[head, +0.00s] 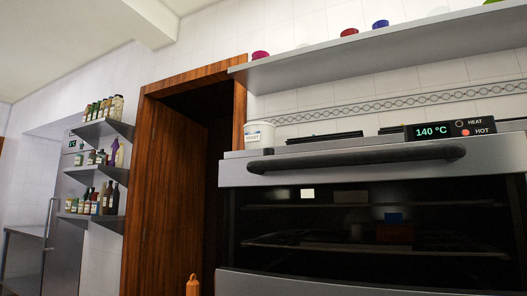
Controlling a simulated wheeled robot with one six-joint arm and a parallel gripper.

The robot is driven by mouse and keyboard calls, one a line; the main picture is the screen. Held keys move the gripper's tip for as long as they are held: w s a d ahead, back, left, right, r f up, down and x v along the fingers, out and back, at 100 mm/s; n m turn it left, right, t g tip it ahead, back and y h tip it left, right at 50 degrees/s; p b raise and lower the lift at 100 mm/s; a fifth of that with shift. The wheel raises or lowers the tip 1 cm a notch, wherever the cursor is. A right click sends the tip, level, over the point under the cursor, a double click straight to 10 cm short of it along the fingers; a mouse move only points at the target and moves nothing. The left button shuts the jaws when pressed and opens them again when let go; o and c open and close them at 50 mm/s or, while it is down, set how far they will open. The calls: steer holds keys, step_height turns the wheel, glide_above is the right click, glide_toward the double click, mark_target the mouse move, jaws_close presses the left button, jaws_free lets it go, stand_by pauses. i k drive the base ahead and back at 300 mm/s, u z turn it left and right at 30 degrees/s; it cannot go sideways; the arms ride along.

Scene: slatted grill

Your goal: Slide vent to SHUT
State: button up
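The grill unit (370,285) stands at the right, with a steel front, a dark bar handle (355,158) and a dark glass window (370,222). Its display (433,131) reads 140 °C, and the lamp beside HOT (465,132) glows red while the one beside HEAT looks unlit. Low black pieces (318,138) show along its top edge; I see them nearly edge-on and cannot tell what they are. I cannot make out a vent slider or a SHUT mark. My gripper is not in view.
A white labelled tub (260,134) stands at the unit's top left corner. A long wall shelf (390,46) hangs above. A wooden doorway frame (165,190) is left of the unit. Bottle shelves (103,130) are farther left. An orange object (192,286) shows at the bottom edge.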

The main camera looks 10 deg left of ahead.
mark_target(268, 152)
steer(key=k, duration=0.15)
steer(key=u, duration=1.05)
steer(key=i, duration=0.7)
steer(key=z, duration=0.55)
